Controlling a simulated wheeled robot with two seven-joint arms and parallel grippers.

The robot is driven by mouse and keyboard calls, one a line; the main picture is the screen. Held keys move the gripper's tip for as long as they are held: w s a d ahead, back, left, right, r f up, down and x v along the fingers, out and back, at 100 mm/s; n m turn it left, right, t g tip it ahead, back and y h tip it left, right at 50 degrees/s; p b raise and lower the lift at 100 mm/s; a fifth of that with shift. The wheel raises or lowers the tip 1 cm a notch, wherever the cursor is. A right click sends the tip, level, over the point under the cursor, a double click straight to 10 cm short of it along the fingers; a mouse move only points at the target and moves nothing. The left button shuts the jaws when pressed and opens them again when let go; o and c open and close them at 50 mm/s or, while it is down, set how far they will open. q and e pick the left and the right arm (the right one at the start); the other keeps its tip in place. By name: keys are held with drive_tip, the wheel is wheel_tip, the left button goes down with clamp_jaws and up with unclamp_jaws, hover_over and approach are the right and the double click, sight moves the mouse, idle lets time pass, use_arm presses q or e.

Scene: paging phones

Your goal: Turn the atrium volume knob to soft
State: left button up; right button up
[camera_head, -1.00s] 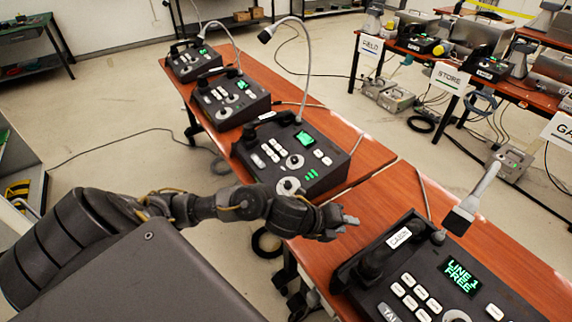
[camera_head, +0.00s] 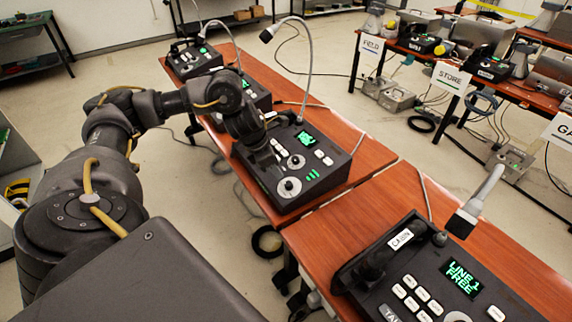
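No label reading atrium is legible on any console. A dark paging console (camera_head: 335,172) stands on the red-brown table, with a small green screen (camera_head: 305,138), a white round dial (camera_head: 297,161), a lower white-ringed knob (camera_head: 290,186) and green lit bars (camera_head: 313,175). My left gripper (camera_head: 268,158) points down over the left part of this console, left of the upper dial. Its fingers are dark and blurred into the console, so I cannot tell their opening or any contact. The knob's pointer is too small to read. My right gripper is out of view.
A nearer console labelled CABIN (camera_head: 401,239) shows LINE 1 FREE, with a gooseneck microphone (camera_head: 475,203) beside it. More consoles (camera_head: 194,60) stand farther along the table, one partly behind my arm. Another gooseneck (camera_head: 308,65) arches above. Bare tabletop (camera_head: 368,150) lies to the right.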

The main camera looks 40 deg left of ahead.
sight(287, 184)
use_arm(q)
drive_tip(key=x, duration=0.9)
drive_tip(key=shift+f+p, duration=0.15)
drive_tip(key=shift+p, duration=0.25)
drive_tip(key=c, duration=0.7)
